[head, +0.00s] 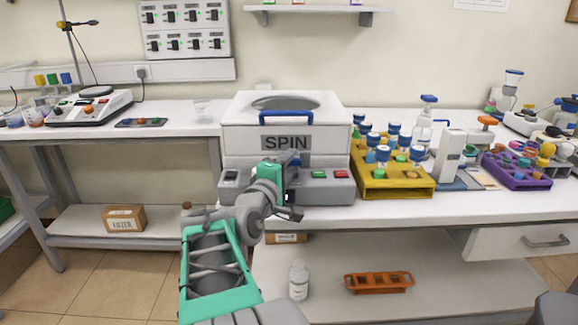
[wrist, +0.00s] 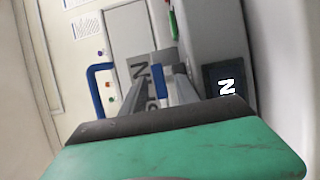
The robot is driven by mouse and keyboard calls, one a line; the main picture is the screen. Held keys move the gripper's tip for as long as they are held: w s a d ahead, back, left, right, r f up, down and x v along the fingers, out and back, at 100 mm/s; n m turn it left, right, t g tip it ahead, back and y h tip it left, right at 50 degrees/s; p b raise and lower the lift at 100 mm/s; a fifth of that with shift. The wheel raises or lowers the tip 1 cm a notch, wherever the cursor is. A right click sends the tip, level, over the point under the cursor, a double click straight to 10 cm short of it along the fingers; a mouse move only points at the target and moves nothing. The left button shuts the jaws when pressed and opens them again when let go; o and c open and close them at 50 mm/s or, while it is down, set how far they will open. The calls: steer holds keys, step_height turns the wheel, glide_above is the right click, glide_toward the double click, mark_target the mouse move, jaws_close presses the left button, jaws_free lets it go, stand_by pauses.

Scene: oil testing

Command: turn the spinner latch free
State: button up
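The spinner is a white box (head: 240,135) labelled SPIN on the bench, with a blue handle (head: 286,117) on its lid. The handle also shows at the left of the wrist view (wrist: 96,90). My gripper (head: 292,162) is at the spinner's front, just below the label, and my wrist hides part of the front there. In the wrist view, a small blue piece (wrist: 160,82), seemingly the latch, sits between the two grey fingers of my gripper (wrist: 160,90). Whether the fingers press on it cannot be told.
A green button (head: 319,174) and a red button (head: 341,174) sit right of my gripper on the spinner's front. A yellow rack (head: 395,186) of blue-capped bottles stands close to the spinner's right.

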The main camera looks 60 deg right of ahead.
steer(key=shift+c, duration=0.5)
jaws_close()
